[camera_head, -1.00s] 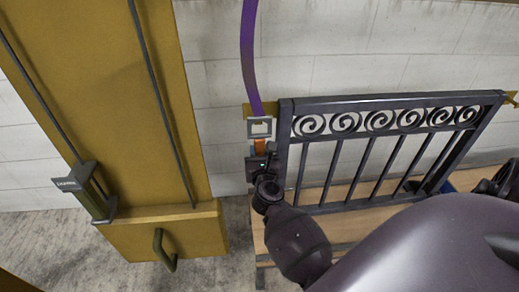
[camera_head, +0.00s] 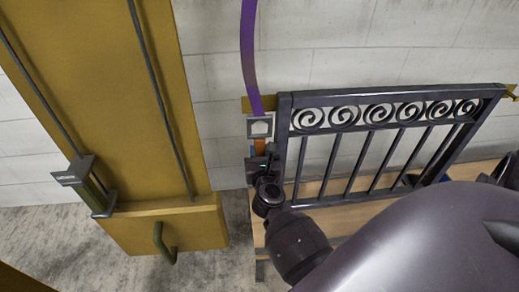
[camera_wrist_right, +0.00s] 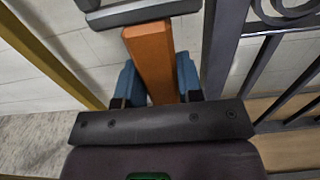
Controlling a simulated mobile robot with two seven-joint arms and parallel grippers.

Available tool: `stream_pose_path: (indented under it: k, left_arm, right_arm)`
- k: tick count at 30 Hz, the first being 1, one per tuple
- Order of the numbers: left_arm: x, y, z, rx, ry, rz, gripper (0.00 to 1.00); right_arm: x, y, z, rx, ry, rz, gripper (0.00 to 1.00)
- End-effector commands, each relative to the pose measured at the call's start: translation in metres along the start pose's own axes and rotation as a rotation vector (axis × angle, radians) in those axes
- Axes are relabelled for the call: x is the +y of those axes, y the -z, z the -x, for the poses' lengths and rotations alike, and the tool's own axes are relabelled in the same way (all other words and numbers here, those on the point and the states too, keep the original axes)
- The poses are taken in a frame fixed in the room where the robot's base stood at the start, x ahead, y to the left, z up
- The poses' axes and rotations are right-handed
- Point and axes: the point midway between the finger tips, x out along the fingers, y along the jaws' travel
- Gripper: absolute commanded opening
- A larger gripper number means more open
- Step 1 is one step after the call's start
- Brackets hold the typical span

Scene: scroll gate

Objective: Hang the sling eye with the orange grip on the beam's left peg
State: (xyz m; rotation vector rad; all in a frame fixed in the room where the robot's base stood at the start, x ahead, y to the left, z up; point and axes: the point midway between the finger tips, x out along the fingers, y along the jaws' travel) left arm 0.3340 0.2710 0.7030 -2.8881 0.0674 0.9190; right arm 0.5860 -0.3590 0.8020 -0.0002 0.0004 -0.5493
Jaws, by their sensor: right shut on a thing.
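The sling is a purple strap (camera_head: 248,55) hanging from above, with a grey metal eye (camera_head: 260,128) at its lower end. The orange grip (camera_head: 259,147) sits below the eye; in the right wrist view it is a long orange bar (camera_wrist_right: 152,60). My right gripper (camera_wrist_right: 155,88) is shut on the orange grip, with blue finger pads on both sides. The eye appears just left of the gate's upper left corner, in front of a yellow beam end (camera_head: 246,104). The beam is mostly hidden behind the gate, and I cannot make out its left peg. My left gripper is not in view.
A dark scrollwork gate (camera_head: 390,100) stands close right of the eye, with a wooden bench-like surface (camera_head: 330,188) below. A yellow column (camera_head: 90,80) with rods and a green handle (camera_head: 162,243) stands at left. A pale block wall (camera_head: 330,30) is behind.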

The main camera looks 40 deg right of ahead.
Motion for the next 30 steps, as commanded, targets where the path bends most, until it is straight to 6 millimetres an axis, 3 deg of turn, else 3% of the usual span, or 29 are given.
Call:
stream_pose_path:
  k: [16, 30]
  left_arm:
    - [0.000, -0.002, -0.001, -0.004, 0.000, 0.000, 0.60]
    - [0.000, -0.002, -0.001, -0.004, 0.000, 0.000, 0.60]
  right_arm:
    - [0.000, 0.000, 0.034, 0.000, 0.000, -0.001, 0.05]
    - [0.001, -0.003, 0.037, -0.003, -0.003, 0.000, 0.05]
